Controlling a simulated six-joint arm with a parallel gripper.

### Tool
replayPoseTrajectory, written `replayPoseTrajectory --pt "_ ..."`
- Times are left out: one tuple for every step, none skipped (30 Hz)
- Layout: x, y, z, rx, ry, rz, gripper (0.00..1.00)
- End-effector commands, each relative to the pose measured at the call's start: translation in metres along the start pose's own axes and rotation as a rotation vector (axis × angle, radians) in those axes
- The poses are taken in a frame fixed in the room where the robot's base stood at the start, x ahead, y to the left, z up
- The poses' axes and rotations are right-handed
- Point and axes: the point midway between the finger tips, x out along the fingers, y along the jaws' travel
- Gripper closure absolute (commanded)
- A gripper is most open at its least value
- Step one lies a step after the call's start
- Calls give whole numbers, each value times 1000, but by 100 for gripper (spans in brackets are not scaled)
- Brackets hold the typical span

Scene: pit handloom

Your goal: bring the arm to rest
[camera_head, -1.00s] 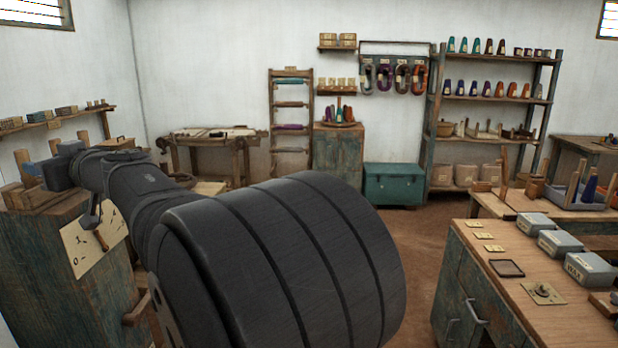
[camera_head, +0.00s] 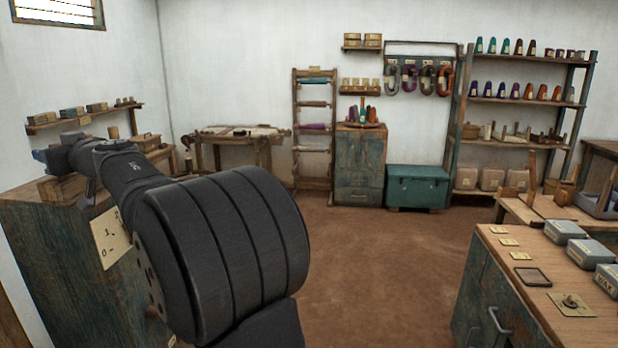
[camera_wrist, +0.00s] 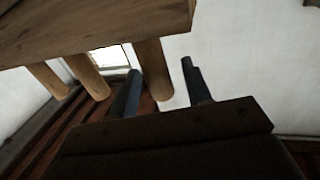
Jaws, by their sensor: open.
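My gripper (camera_wrist: 163,85) shows in the wrist view as two dark fingers standing apart, open, with nothing seen held between them. A wooden peg stands behind and between the fingers in the picture; I cannot tell whether they touch it. In the head view my dark arm reaches away to the left. Its far end is over the top of a worn blue-green wooden cabinet (camera_head: 50,250), and the fingertips there are too small to make out. A pale card with marks (camera_head: 111,238) is on the cabinet's side, partly behind my arm.
Wooden pegs (camera_wrist: 85,77) hang below a wooden board (camera_wrist: 90,28) close to my gripper. A workbench (camera_head: 560,290) with grey boxes stands at the right. A teal chest (camera_head: 417,187) and shelving stand at the back. The brown floor (camera_head: 370,260) in the middle is clear.

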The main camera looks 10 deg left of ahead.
Motion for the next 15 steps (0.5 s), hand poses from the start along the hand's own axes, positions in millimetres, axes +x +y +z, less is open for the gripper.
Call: replayPoseTrajectory --pt "0 0 0 0 0 0 55" --pt "0 0 0 0 0 0 55" --pt "0 0 0 0 0 0 55" --pt "-1 0 0 0 0 0 55" --pt "-1 0 0 0 0 0 55" --pt "-3 0 1 1 0 0 55" --pt "-5 0 1 1 -1 0 55" --pt "-7 0 2 0 -1 1 55" --pt "-11 0 2 -1 0 1 55" --pt "-14 0 1 -1 0 1 55" --pt "-18 1 2 0 0 2 55" --pt "-24 1 1 1 0 3 55" --pt "-28 1 1 0 1 3 55" --pt "-33 1 2 0 0 3 55" --pt "-40 0 1 -1 1 2 55"
